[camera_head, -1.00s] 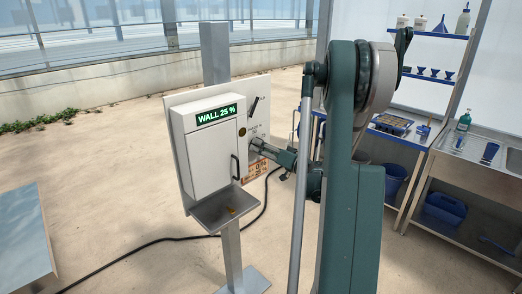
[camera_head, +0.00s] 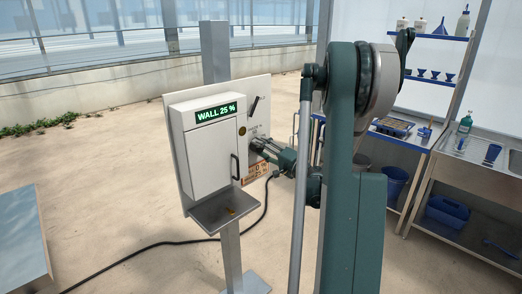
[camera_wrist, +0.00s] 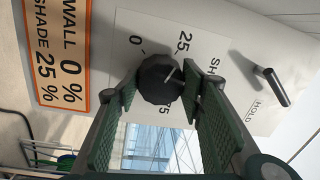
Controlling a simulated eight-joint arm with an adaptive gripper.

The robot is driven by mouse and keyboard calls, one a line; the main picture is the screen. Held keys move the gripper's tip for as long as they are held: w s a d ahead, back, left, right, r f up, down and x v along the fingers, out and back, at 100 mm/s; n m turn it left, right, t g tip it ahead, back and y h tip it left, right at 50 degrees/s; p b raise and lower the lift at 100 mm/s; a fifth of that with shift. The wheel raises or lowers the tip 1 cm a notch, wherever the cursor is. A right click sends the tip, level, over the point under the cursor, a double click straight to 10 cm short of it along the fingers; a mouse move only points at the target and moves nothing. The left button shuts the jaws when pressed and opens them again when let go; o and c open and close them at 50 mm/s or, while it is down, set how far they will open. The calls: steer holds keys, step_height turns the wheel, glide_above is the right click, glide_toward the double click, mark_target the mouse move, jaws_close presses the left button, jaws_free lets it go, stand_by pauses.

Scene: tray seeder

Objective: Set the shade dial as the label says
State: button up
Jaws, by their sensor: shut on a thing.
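The shade dial (camera_wrist: 158,80) is a dark round knob with a white pointer line on a white panel. Around it show 0, 25, 75 and part of the word SHADE. The pointer slants up and right, roughly toward 25; the exact setting is hard to tell. An orange label (camera_wrist: 60,50) reads WALL 0 %, SHADE 25 %; it also shows below my gripper in the head view (camera_head: 255,171). My gripper (camera_wrist: 158,86) is shut on the dial, a finger on either side. In the head view my gripper (camera_head: 258,145) reaches the panel and mostly hides the dial.
A white cabinet (camera_head: 209,160) with a green display (camera_head: 216,113) reading WALL 25 % stands left of the dial. A lever (camera_wrist: 271,87) beside the word HOLD sticks out near the dial. A small metal shelf (camera_head: 222,216) juts out below the cabinet. A black cable (camera_head: 150,243) crosses the floor.

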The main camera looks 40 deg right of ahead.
stand_by(0.3)
steer(key=o, duration=0.9)
steer(key=s+f, duration=0.1)
steer(key=s, duration=1.1)
steer(key=shift+d, duration=0.2)
steer(key=shift+w+m, duration=0.1)
steer(key=shift+m, duration=0.2)
